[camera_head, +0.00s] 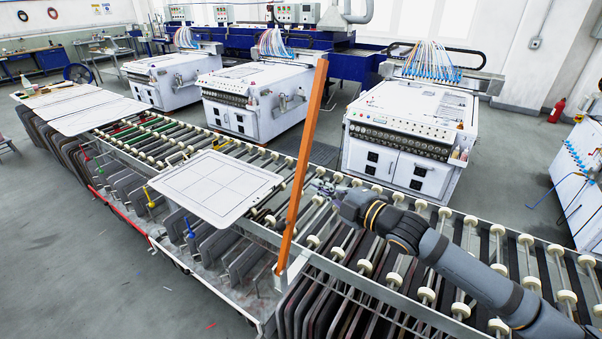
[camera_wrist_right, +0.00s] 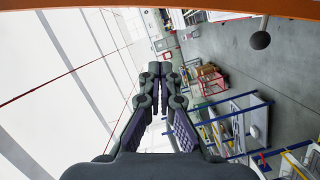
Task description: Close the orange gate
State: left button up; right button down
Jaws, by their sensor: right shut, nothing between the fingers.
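The orange gate (camera_head: 304,165) is a long orange bar. In the head view it stands raised and nearly upright, leaning a little right, with its foot at the front rail of the roller conveyor. My right gripper (camera_head: 318,186) is just right of the bar's middle; I cannot tell whether they touch. In the right wrist view the right gripper (camera_wrist_right: 160,70) has its fingertips together with nothing between them. An orange strip (camera_wrist_right: 200,6), apparently the gate, crosses the top edge of that view. My left gripper is not in view.
The roller conveyor (camera_head: 365,247) runs under my right arm. A white framed panel (camera_head: 216,186) lies left of the gate. White machines (camera_head: 410,130) stand behind the conveyor. A dark ball on a rod (camera_wrist_right: 261,40) shows in the wrist view. Open floor (camera_head: 60,240) is at the left.

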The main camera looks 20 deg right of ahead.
aim_at(301, 171)
jog(key=w+b, duration=0.1)
jog(key=w, duration=0.2)
jog(key=w+a+f+b, duration=0.1)
jog(key=w+b, duration=0.1)
jog(key=w, duration=0.2)
jog(key=w+f+b, duration=0.1)
jog(key=w, duration=0.3)
jog(key=shift+a+f, duration=0.25)
jog(key=shift+a, duration=0.05)
jog(key=shift+w+d+b, duration=0.15)
jog(key=shift+d+b, duration=0.15)
jog(key=shift+a, duration=0.15)
